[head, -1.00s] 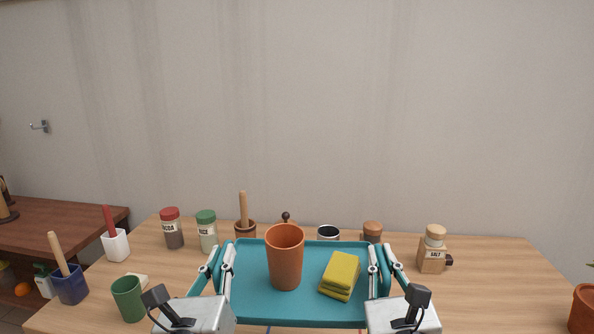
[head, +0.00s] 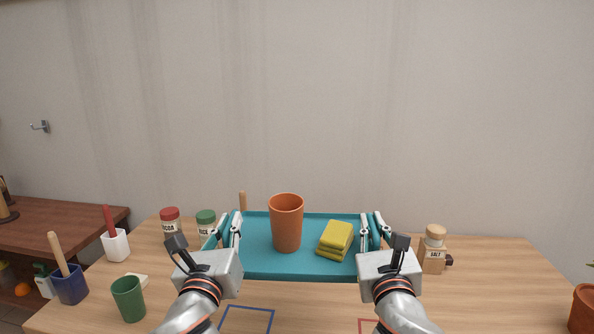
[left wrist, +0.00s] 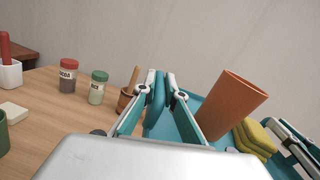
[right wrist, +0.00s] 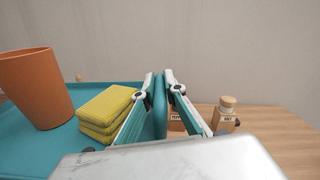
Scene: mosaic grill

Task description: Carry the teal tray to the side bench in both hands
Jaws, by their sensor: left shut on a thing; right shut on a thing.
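The teal tray (head: 300,268) is level in front of me in the head view, raised over the wooden table. It carries an upright orange cup (head: 286,224) and a stack of yellow sponges or cloths (head: 335,236). A reddish-brown side bench (head: 60,214) stands at the far left, partly out of view.
On the table (head: 480,300), a green cup (head: 128,299), blue holder (head: 70,284) and white holder (head: 115,245) stand left. Red-lidded (head: 170,224) and green-lidded jars (head: 206,224) stand behind them. A salt bottle (head: 434,250) stands right. The tray hides things behind it.

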